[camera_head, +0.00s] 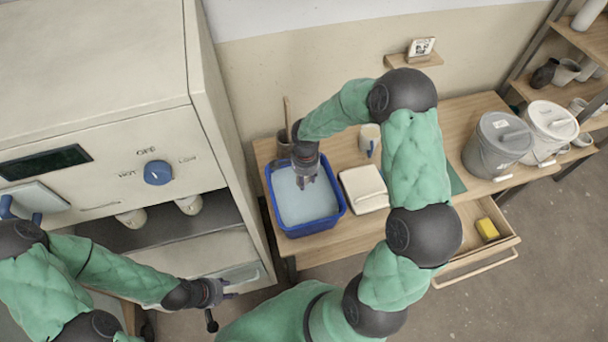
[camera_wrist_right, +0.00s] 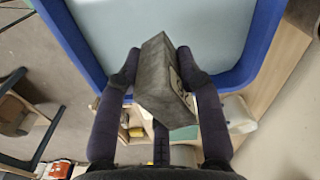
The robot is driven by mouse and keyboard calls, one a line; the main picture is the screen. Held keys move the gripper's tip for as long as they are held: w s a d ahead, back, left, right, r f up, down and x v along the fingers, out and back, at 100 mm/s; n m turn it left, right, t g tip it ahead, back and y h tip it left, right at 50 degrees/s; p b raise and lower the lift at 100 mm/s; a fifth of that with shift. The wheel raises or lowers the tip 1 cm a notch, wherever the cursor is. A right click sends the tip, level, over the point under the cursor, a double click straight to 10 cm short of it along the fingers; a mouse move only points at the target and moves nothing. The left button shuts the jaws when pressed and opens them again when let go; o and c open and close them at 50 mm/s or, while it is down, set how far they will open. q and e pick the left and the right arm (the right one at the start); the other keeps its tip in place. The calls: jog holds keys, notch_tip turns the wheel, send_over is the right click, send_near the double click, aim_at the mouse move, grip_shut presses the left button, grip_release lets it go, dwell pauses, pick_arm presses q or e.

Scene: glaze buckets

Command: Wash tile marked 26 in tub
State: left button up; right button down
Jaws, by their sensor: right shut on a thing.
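My right gripper (camera_wrist_right: 160,85) is shut on a dark grey tile (camera_wrist_right: 158,82). A pale patch with a dark marking shows on one side of the tile, but I cannot read it. In the head view the right gripper (camera_head: 307,181) points down over the blue tub (camera_head: 338,213), which holds pale water (camera_head: 305,207). The tile is hardly visible there, and I cannot tell whether it touches the water. My left gripper (camera_head: 222,293) is at the lower left, in front of the large cream cabinet, away from the tub; its finger opening is unclear.
Lidded buckets (camera_head: 487,158) stand further right. An open drawer (camera_head: 468,243) holds a yellow sponge (camera_head: 487,229). The cream cabinet (camera_head: 100,90) stands left. A wall ledge (camera_head: 412,61) holds a marked card (camera_head: 421,47).

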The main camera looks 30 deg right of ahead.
notch_tip(320, 180, down, 4)
jog(key=shift+w+r+b, duration=0.15)
jog(key=shift+r+b, duration=0.1)
jog(key=shift+b, duration=0.65)
jog(key=shift+r+p, duration=0.3)
jog(key=shift+b, duration=0.35)
notch_tip(320, 180, down, 3)
jog(key=b, duration=0.3)
jog(key=shift+b, duration=0.4)
jog(key=shift+f+b, duration=3.4)
jog(key=shift+b, duration=0.05)
jog(key=shift+a, duration=0.15)
